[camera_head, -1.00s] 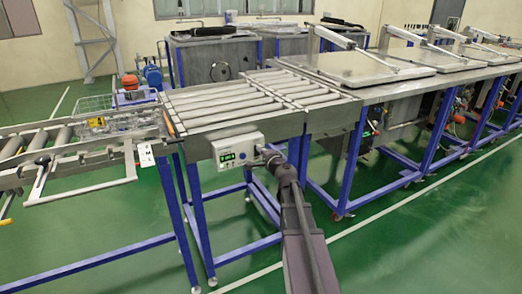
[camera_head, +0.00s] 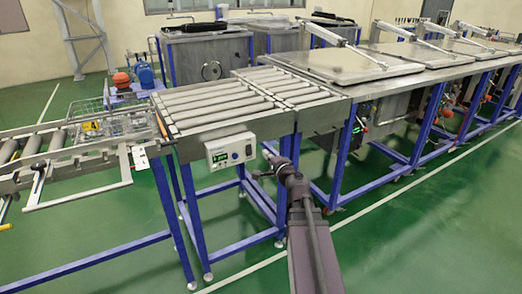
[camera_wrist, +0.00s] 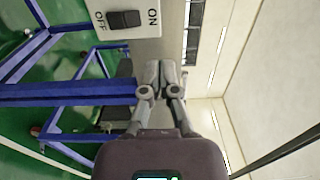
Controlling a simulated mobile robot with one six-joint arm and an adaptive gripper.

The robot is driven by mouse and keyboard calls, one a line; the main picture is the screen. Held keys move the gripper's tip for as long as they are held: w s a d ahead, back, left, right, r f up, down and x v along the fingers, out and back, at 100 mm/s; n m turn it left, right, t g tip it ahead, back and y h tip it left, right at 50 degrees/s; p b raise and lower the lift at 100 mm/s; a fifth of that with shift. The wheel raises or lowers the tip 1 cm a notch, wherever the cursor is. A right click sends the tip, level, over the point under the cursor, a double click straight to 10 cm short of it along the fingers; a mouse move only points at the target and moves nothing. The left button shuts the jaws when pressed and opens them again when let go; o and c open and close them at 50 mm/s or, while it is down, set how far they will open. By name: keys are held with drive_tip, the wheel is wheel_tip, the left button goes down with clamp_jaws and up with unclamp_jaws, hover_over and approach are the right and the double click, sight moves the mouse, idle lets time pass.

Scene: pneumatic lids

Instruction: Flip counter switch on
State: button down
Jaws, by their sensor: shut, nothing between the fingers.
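The counter (camera_head: 216,158) is a small pale box with a lit green display, fixed to the front of the roller conveyor in the head view. In the wrist view the end of its box (camera_wrist: 143,33) carries a black rocker switch (camera_wrist: 124,19) between the labels OFF and ON. I cannot tell for certain which way the rocker is pressed. My gripper (camera_wrist: 161,67) is shut and empty, its fingertips just below and right of the switch in the wrist view, apart from it. In the head view my gripper (camera_head: 267,162) is right of the box with a small gap.
The roller conveyor (camera_head: 172,132) stands on blue legs above the counter. A bench with closed metal lids (camera_head: 337,67) runs to the right. A lower conveyor (camera_head: 62,183) with a wire frame is at left. Green floor lies open in front.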

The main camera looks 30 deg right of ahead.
drive_tip(key=shift+s+r, duration=0.2)
drive_tip(key=shift+s, duration=0.3)
drive_tip(key=shift+s+r, duration=0.15)
drive_tip(key=shift+s, duration=0.35)
drive_tip(key=shift+a, duration=0.1)
drive_tip(key=s+a+f+n+g+y, duration=0.1)
drive_tip(key=a+f+n+g+y, duration=0.3)
drive_tip(key=a, duration=0.4)
drive_tip(key=a+f+n+g+y, duration=0.2)
drive_tip(key=a+f+n+g, duration=0.15)
drive_tip(key=a+n, duration=0.4)
drive_tip(key=s+a+f+n+g+h, duration=0.65)
drive_tip(key=s+f+g, duration=0.4)
drive_tip(key=s, duration=0.25)
wheel_tip(320, 180, up, 17)
drive_tip(key=p, duration=1.8)
drive_tip(key=shift+s+a+r, duration=0.15)
drive_tip(key=shift+s+a, duration=0.05)
drive_tip(key=shift+a, duration=0.15)
